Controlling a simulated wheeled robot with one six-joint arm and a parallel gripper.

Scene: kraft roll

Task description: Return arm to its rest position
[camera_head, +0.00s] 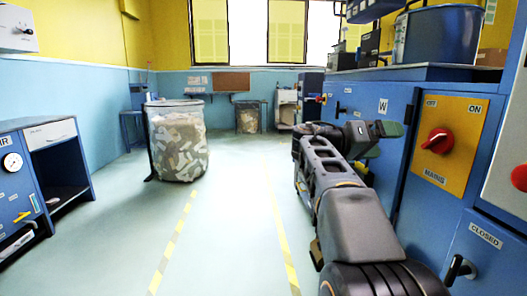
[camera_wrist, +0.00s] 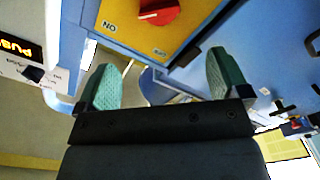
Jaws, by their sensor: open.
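My arm reaches forward from the bottom right of the head view. My gripper (camera_head: 378,130) is at its far end, beside the front of the blue cabinet (camera_head: 376,105). In the wrist view my gripper (camera_wrist: 163,82) shows two green-padded fingers spread wide apart with nothing between them. A yellow panel (camera_head: 452,120) with a red knob (camera_head: 437,141) is to the right of the gripper. The panel (camera_wrist: 165,38) and knob (camera_wrist: 158,12) also show upside down in the wrist view, beyond the fingers. The gripper appears clear of the knob.
A black handle (camera_head: 460,269) is on the lower cabinet door marked CLOSED. A blue tub (camera_head: 438,35) stands on the cabinet top. A clear bin of scraps (camera_head: 177,142) stands left of centre. A blue workbench (camera_head: 40,180) is at far left. The floor between yellow-striped lines (camera_head: 235,220) is clear.

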